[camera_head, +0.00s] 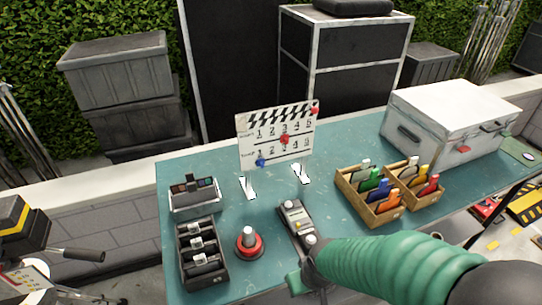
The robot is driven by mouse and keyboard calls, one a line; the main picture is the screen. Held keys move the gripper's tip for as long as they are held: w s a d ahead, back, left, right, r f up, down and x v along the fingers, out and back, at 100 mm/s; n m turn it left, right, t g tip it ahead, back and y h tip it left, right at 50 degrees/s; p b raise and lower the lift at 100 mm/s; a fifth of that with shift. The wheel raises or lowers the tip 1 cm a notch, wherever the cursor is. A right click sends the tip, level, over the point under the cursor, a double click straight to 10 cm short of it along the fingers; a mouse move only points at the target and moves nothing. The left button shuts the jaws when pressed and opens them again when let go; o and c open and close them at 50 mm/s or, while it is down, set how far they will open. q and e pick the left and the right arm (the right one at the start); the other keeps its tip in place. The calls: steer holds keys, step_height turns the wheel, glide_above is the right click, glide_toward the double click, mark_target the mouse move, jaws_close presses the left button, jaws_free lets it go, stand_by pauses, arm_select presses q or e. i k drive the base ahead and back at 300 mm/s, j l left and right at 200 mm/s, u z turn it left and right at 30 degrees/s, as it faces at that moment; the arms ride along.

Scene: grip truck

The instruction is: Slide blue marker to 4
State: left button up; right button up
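The white clapperboard (244,151) stands upright toward the back of the table, with rows of numbers 1 to 5. The blue marker (261,163) is at the lower left of the board, just below the 1 of the lower number row. A red marker (284,139) sits near the board's middle, and another red marker (314,110) is at its upper right edge. My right arm, with a green sleeve, comes in from the lower right. My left gripper is not in view.
On the teal table (345,142), a grey handheld device (298,222), red button (249,243), black tray (206,277) and silver box (194,208) stand in front. Wooden card boxes (350,199) and a white case (437,111) are right.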

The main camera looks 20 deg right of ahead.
mark_target(260, 161)
steer(key=l+u, duration=0.3)
steer(key=l, duration=0.35)
steer(key=l+u, duration=0.3)
steer(key=l, duration=0.35)
